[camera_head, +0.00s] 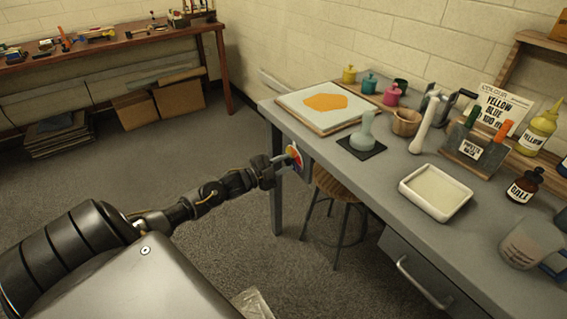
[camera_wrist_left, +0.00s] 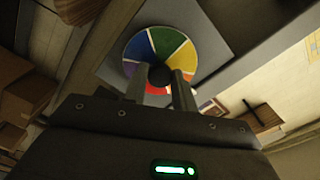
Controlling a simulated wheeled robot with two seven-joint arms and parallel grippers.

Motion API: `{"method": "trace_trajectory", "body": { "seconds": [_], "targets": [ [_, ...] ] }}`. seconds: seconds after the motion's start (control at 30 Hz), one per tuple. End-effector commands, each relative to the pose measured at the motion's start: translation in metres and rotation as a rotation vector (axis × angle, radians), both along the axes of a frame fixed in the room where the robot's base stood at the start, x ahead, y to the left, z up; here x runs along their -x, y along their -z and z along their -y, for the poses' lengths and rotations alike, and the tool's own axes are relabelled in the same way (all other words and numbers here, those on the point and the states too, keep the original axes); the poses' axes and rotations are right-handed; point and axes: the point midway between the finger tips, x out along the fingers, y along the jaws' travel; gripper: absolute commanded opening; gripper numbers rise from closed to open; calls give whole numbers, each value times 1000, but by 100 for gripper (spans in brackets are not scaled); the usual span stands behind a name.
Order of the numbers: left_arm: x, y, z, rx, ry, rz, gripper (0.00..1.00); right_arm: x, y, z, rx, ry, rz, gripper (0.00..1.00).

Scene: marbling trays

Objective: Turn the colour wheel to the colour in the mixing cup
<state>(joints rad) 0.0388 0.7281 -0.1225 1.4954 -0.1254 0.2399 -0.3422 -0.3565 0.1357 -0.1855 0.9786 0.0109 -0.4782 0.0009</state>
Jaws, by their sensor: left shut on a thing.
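The colour wheel (camera_head: 295,154) is mounted on a grey plate at the left front edge of the grey table. In the left wrist view the wheel (camera_wrist_left: 140,48) shows green, blue, yellow, red and purple sectors around a dark central knob (camera_wrist_left: 160,74). My left gripper (camera_head: 277,165) is at the wheel, and its two fingers (camera_wrist_left: 160,84) are shut on the knob, hiding part of the lower sectors. A clear measuring cup (camera_head: 527,244) stands at the right front of the table; its contents look pale. I cannot tell whether it is the mixing cup. My right gripper is out of view.
A white tray (camera_head: 436,192), a dark bottle (camera_head: 524,187), a yellow bottle (camera_head: 538,130) and small coloured pots (camera_head: 369,84) are on the table. A stool (camera_head: 335,190) stands under its front edge.

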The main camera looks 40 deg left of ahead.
Motion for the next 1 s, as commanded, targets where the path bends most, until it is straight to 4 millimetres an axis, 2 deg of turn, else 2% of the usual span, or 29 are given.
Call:
{"method": "trace_trajectory", "body": {
  "seconds": [0.27, 0.3, 0.43, 0.77, 0.87, 1.0],
  "targets": [
    [0, 0, -1, -1, -2, -1, 4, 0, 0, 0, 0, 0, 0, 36],
    [0, 0, -1, -1, -2, -1, 31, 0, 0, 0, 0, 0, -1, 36],
    [0, 0, 0, -1, -1, 0, 48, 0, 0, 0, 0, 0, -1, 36],
    [3, 1, -1, -1, 0, -1, 48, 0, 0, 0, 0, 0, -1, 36],
    [13, 2, -4, -2, -1, -2, 48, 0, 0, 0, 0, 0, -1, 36],
    [38, 2, -11, -4, 0, -5, 48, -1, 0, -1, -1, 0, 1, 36]
  ]
}}
